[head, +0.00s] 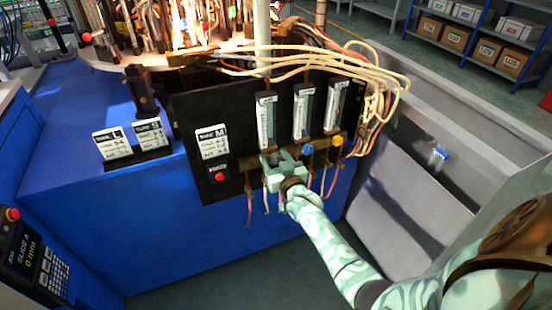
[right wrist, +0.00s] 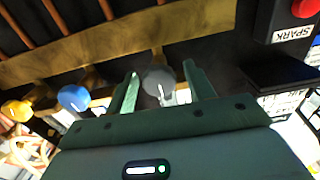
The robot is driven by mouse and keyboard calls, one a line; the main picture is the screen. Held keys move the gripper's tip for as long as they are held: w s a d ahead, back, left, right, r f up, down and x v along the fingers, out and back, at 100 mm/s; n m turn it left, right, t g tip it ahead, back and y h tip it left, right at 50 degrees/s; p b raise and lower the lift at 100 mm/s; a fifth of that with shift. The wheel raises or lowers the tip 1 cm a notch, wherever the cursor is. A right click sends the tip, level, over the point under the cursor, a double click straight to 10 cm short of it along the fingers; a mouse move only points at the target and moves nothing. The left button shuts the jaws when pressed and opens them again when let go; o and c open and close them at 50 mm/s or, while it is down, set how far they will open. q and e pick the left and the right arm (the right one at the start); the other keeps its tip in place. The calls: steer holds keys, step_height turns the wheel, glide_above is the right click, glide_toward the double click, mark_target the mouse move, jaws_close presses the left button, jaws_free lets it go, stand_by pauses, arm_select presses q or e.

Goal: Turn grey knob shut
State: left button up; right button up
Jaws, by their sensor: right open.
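The grey knob (right wrist: 158,80) shows in the right wrist view, below a brass bar (right wrist: 90,45). My right gripper (right wrist: 161,70) is open, with one finger on each side of the knob; I cannot tell whether they touch it. In the head view, my right gripper (head: 275,160) is at the lower edge of the black panel (head: 188,125), below the leftmost flow tube (head: 266,120), and hides the grey knob. My left gripper is not in view.
A blue knob (head: 307,149) and a yellow knob (head: 337,141) sit to the right of my gripper. A red spark button (head: 219,176) is to its left. Thin hoses (head: 310,182) hang below the panel. A grey bin (head: 400,200) stands at right.

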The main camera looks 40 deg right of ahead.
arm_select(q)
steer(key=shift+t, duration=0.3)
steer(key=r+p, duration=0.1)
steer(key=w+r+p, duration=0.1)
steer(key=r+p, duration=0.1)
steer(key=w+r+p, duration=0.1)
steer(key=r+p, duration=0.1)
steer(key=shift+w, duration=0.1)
arm_select(e)
steer(key=v, duration=1.6)
steer(key=shift+s, duration=0.2)
steer(key=shift+f, duration=0.15)
